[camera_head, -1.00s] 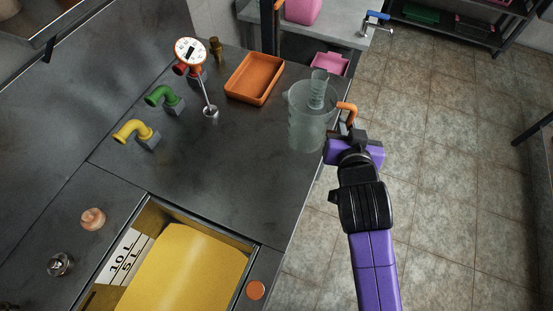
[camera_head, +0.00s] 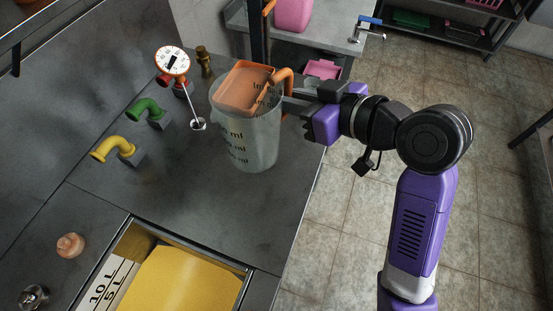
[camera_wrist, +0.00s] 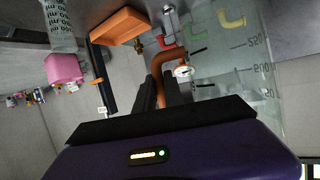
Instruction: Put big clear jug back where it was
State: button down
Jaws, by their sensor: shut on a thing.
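The big clear jug (camera_head: 250,140) has dark volume marks and an orange handle (camera_head: 284,78). It is upright over the right part of the dark worktop, in front of the orange tray (camera_head: 238,74), which shows partly through its wall. My gripper (camera_head: 288,100) reaches in from the right and is shut on the handle. In the wrist view the fingers (camera_wrist: 166,90) close around the handle, and the clear wall (camera_wrist: 235,75) with its marks fills the right. I cannot tell whether the jug's base touches the worktop.
A dial thermometer (camera_head: 172,62), a green pipe elbow (camera_head: 147,110) and a yellow pipe elbow (camera_head: 112,147) stand to the left. An open hatch with a yellow panel (camera_head: 185,280) lies in front. The worktop between hatch and jug is clear. The tiled floor lies right.

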notch_tip(320, 180, down, 16)
jog(key=shift+f, duration=0.1)
dwell(0.4)
jog(key=shift+f, duration=0.1)
jog(key=c, duration=1.4)
grip_release()
jog(key=shift+c, duration=0.2)
jog(key=shift+r, duration=0.2)
jog(key=b+v, duration=0.1)
jog(key=v, duration=1.1)
jog(key=shift+f, duration=0.1)
